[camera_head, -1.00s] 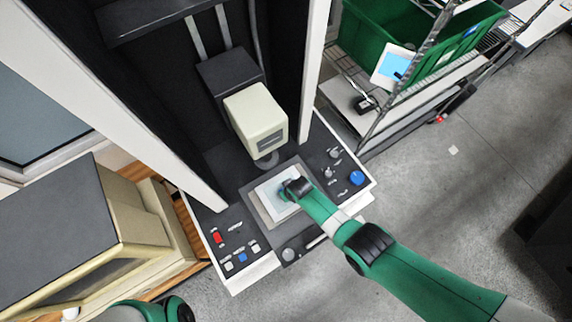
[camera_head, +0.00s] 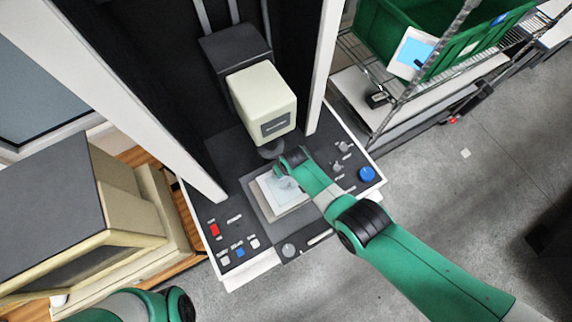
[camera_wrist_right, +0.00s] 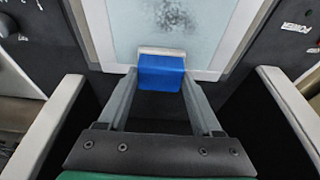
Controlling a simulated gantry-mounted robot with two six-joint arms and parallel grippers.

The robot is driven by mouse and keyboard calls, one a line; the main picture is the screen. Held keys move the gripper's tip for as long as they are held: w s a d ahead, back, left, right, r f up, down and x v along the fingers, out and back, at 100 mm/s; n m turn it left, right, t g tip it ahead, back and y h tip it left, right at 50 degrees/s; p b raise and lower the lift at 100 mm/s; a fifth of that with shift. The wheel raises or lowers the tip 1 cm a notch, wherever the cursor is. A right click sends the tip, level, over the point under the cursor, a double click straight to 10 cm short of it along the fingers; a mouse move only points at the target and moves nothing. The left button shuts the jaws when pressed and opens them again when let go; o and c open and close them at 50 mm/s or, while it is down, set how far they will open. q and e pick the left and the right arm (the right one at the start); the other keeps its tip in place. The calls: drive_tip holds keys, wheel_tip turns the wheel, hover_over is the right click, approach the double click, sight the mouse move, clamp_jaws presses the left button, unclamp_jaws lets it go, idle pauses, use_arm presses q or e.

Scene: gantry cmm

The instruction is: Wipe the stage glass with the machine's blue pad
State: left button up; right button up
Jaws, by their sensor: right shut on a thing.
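The stage glass (camera_head: 274,191) is a pale square plate on a grey surround in the middle of the machine's bed. In the right wrist view, the glass (camera_wrist_right: 175,28) carries a speckled grey smudge. My right gripper (camera_wrist_right: 161,78) is shut on the blue pad (camera_wrist_right: 161,72), which has a pale strip along its far edge. The pad sits at the glass's near edge in that view; I cannot tell whether it touches. In the head view, the right gripper (camera_head: 286,178) is over the far part of the glass and the pad is hidden. My left gripper is out of view.
The machine's cream measuring head (camera_head: 262,100) hangs just behind the right gripper. Buttons and knobs flank the stage, including a large blue knob (camera_head: 367,174) and a red switch (camera_head: 215,230). White uprights rise on both sides. A green bin (camera_head: 400,25) stands at upper right.

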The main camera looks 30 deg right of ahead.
drive_tip(key=shift+w+f+b, duration=0.15)
drive_tip(key=shift+w+b, duration=0.15)
drive_tip(key=shift+w, duration=0.15)
drive_tip(key=shift+w+r, duration=0.2)
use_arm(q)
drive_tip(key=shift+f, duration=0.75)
